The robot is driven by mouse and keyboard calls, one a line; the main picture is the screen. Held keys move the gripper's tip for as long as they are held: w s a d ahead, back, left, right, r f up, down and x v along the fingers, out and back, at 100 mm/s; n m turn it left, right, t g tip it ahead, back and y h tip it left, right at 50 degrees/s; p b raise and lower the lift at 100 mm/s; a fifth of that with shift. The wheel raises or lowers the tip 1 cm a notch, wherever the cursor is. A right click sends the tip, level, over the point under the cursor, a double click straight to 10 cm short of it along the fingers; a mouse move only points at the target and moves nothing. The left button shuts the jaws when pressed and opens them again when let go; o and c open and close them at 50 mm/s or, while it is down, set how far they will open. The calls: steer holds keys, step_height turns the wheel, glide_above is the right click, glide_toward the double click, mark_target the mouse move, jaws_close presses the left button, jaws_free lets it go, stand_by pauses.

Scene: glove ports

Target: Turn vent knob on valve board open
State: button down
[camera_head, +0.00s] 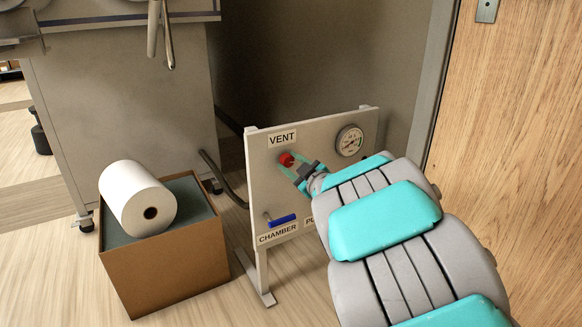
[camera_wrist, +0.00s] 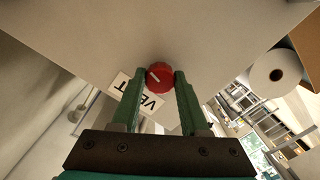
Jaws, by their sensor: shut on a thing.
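The valve board (camera_head: 258,190) is a pale panel on legs, standing in the middle of the head view. The red vent knob (camera_head: 285,159) sits under the VENT label (camera_head: 282,139). In the wrist view the knob (camera_wrist: 159,79) is round with a pale pointer mark, between the fingertips. My gripper (camera_head: 287,162) reaches the board from the right and is shut on the knob, one green finger on each side. The wrist view shows the gripper (camera_wrist: 160,82) with the VENT label (camera_wrist: 137,98) partly behind the left finger.
A pressure gauge (camera_head: 349,141) is at the board's upper right. A blue handle (camera_head: 282,220) sits above the CHAMBER label (camera_head: 277,234); my arm hides the board's lower right. A cardboard box (camera_head: 170,268) with a white roll (camera_head: 138,198) stands left. A wooden door (camera_head: 515,130) is right.

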steer(key=shift+n, duration=0.6)
steer(key=shift+c, duration=2.1)
jaws_free()
steer(key=shift+s, duration=0.1)
steer(key=p+v, duration=0.1)
steer(key=v, duration=0.6)
steer(key=shift+s+d, duration=0.25)
